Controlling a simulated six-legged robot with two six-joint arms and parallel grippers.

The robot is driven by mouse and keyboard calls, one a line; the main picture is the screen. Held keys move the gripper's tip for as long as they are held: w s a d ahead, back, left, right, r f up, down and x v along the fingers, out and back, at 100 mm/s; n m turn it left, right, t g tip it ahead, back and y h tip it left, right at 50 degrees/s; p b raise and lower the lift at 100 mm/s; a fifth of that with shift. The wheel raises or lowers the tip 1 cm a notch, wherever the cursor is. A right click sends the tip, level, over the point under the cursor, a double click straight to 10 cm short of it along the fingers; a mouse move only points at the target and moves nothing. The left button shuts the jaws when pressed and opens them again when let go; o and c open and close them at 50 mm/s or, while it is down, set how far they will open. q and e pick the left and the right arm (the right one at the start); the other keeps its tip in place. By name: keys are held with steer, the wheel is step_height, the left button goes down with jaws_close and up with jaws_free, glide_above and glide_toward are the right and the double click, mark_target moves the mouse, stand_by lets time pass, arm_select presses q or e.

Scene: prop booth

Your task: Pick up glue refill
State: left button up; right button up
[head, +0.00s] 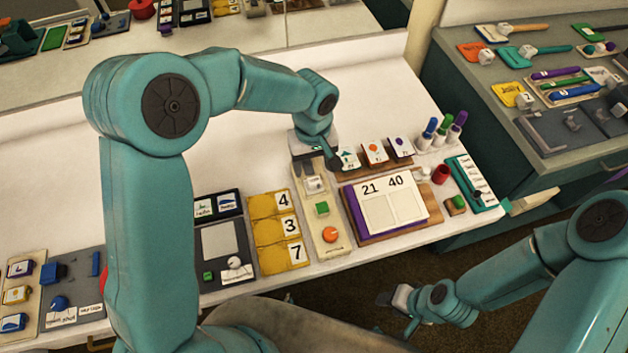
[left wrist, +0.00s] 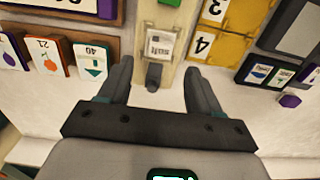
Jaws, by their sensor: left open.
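A small white block with printed lettering (head: 315,184), likely the glue refill, sits at the far end of a long cream tray (head: 333,250). In the left wrist view the block (left wrist: 158,42) lies just beyond the fingertips, with a dark grey peg (left wrist: 153,76) nearer, between the fingers. My left gripper (left wrist: 158,80) is open and empty, its fingers apart on either side of the tray end. In the head view my left gripper (head: 318,158) hangs over that tray end and partly hides it. My right gripper (head: 397,308) is low, off the table's front edge, its jaws unclear.
The cream tray also holds a green block (head: 322,208) and an orange knob (head: 330,234). Yellow number cards (head: 275,232) lie left of it. A board with 21 and 40 (head: 390,203) and picture cards (head: 375,152) lie right. The white table behind is mostly clear.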

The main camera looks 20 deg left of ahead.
mark_target(314, 180)
arm_select(q)
steer(key=shift+s+f, duration=0.15)
steer(key=shift+f, duration=0.15)
step_height(314, 180, down, 4)
steer(key=shift+d+r+p, duration=0.1)
steer(key=shift+d+p, duration=0.05)
steer(key=shift+p, duration=0.5)
steer(key=shift+f, duration=0.45)
steer(key=shift+s+r, duration=0.15)
steer(key=shift+c, duration=0.6)
steer(key=c, duration=1)
